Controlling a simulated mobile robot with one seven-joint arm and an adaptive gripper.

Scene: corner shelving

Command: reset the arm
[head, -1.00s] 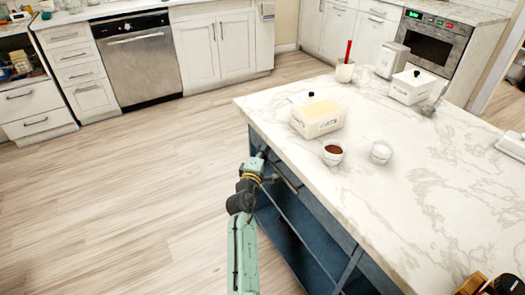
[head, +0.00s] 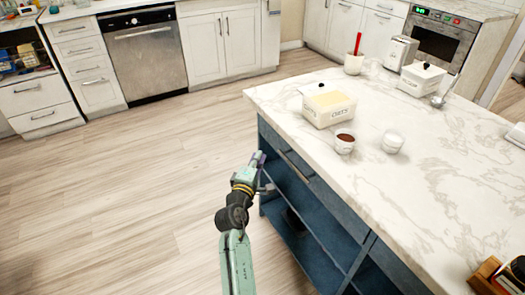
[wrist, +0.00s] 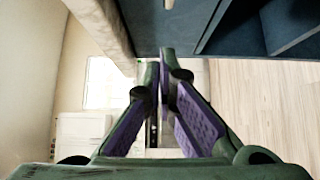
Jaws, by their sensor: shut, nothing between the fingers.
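My gripper (head: 260,160) is at the end of my green and black arm, beside the blue side of the kitchen island. In the wrist view my gripper (wrist: 164,60) shows two green fingers with purple pads, brought together at the tips with nothing between them. The island (head: 330,218) has a white marble top (head: 450,180) and open shelves below; its blue side (wrist: 245,25) is close to the fingertips at the top of the wrist view. I cannot tell whether the fingers touch it.
On the marble top stand a lidded white box (head: 328,105), a bowl of brown stuff (head: 344,144), a white bowl (head: 392,142) and another box (head: 422,80). A wooden block (head: 490,275) is at the lower right. The wooden floor (head: 120,200) on the left is clear.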

